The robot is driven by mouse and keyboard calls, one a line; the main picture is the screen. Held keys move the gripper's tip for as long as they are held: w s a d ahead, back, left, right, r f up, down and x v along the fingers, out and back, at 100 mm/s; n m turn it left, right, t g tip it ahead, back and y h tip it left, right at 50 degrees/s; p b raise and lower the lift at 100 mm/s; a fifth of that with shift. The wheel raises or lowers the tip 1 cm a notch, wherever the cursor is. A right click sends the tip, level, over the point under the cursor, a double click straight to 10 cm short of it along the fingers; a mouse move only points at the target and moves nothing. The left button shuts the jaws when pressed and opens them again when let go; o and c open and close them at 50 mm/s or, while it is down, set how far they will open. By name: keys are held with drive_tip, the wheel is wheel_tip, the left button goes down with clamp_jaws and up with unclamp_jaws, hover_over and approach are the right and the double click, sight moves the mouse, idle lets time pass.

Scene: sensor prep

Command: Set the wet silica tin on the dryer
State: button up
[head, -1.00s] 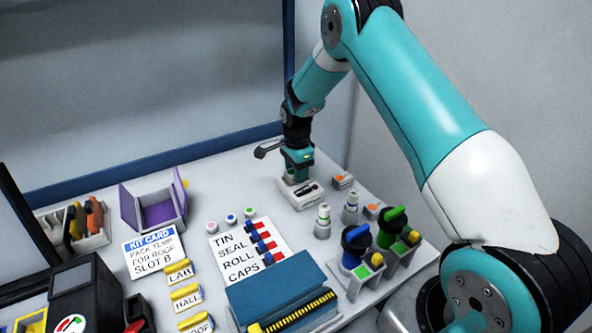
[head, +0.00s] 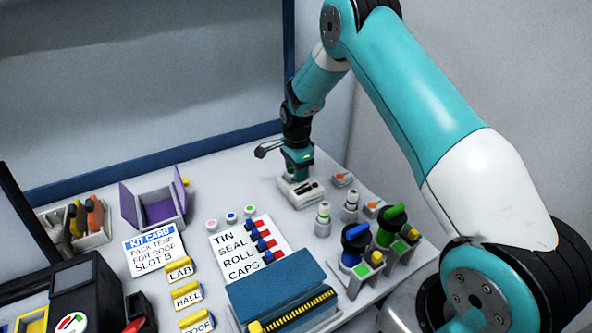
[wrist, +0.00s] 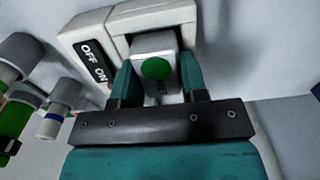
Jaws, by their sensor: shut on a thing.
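My gripper (wrist: 157,82) is shut on a small pale grey tin (wrist: 150,87) with a green dot on its top face, one finger on each side. The tin is at the cradle of the dryer (wrist: 84,35), a white unit with an OFF/ON label. I cannot tell whether the tin touches the bottom of the cradle. In the head view my gripper (head: 298,170) points down over the dryer (head: 293,199) at the back right of the bench, and hides the tin there.
Small white blocks with orange tops (head: 342,179) and white bottles (head: 323,218) stand right of the dryer. Blue and green knobbed holders (head: 355,245) are nearer. A lettered card (head: 230,245), a teal box (head: 275,285) and a purple bin (head: 158,212) lie left.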

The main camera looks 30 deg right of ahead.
idle(0.3)
drive_tip(key=o, duration=1.1)
drive_tip(key=shift+s+f, duration=0.1)
drive_tip(key=shift+o, duration=0.2)
drive_tip(key=shift+r+p, duration=2.9)
drive_tip(key=shift+r, duration=0.7)
